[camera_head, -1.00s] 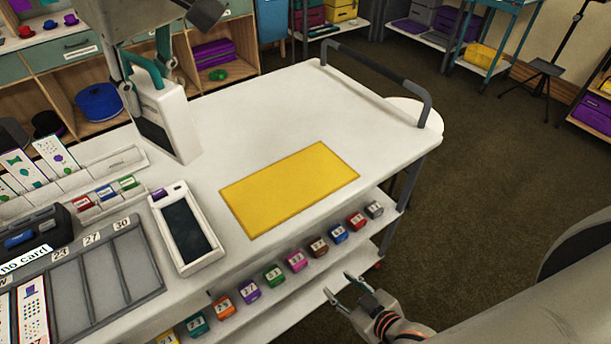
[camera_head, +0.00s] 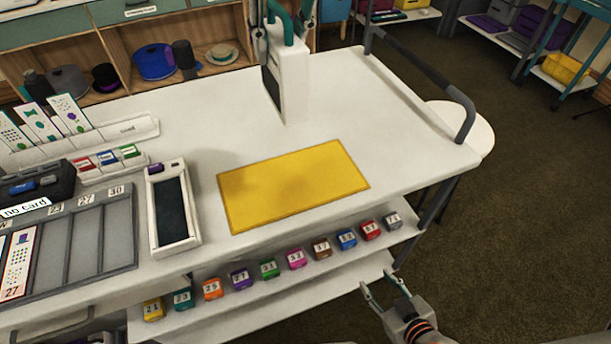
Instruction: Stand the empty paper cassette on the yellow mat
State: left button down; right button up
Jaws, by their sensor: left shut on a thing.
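The white paper cassette (camera_head: 294,82) has a teal handle (camera_head: 281,22) and a dark panel on its left side. It is upright behind the yellow mat (camera_head: 325,190), its lower end just beyond the mat's far edge in the picture. I cannot tell its height above the table. My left gripper (camera_head: 285,17) is shut on the handle, partly cut off by the top edge. The yellow mat lies flat and bare, with soft shadows on it. My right gripper (camera_head: 384,292) is open and empty, low in front of the table's front right side.
A white device (camera_head: 172,212) with a dark window lies left of the mat. Further left are a divided grey tray (camera_head: 85,240) and card racks (camera_head: 128,131). Numbered blocks (camera_head: 268,267) line the shelf below. A rail (camera_head: 430,85) edges the table's right end.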

pick_arm(q)
jog(key=shift+d, duration=0.25)
notch_tip(320, 180, down, 20)
jog(key=b, duration=0.3)
jog(key=shift+f, duration=0.15)
jog(key=c, duration=1.6)
grip_release()
